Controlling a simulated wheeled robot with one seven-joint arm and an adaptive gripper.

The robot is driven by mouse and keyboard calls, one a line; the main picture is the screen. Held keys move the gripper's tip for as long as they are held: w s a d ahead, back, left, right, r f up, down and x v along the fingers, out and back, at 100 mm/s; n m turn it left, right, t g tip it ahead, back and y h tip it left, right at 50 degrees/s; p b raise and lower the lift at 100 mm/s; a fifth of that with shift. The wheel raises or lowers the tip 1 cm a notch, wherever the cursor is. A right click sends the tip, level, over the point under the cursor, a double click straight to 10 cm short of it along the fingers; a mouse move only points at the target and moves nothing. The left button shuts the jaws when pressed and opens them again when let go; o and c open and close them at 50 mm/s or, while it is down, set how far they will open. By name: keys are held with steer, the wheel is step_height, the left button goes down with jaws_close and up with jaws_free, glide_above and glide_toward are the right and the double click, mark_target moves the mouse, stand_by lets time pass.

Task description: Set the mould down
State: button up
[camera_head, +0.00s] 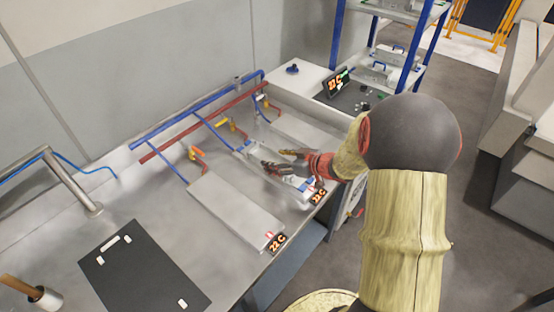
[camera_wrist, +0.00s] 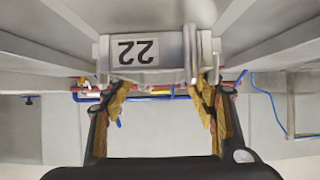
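The mould (camera_wrist: 172,74) is a pale grey block with an upside-down "22" label. In the wrist view it lies just beyond my fingertips, against grey surfaces. My gripper (camera_wrist: 158,90) has its two yellow-padded fingers wide apart, with only background pipes showing between them. Whether a fingertip touches the mould's near edge is unclear. In the head view my gripper (camera_head: 281,161) is low over the middle plate (camera_head: 252,153) on the bench. A pale block with blue (camera_head: 301,184), seemingly the mould, shows by the plate's front end, partly hidden by my gripper.
Bare plates lie on the left (camera_head: 233,212) and right (camera_head: 305,133). Blue and red pipes (camera_head: 205,106) run along the back. A black board (camera_head: 145,270) lies at front left. A blue-post shelf (camera_head: 338,35) holds other handled blocks. Small displays (camera_head: 277,242) sit at the plate fronts.

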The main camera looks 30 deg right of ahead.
steer(key=shift+o, duration=1.3)
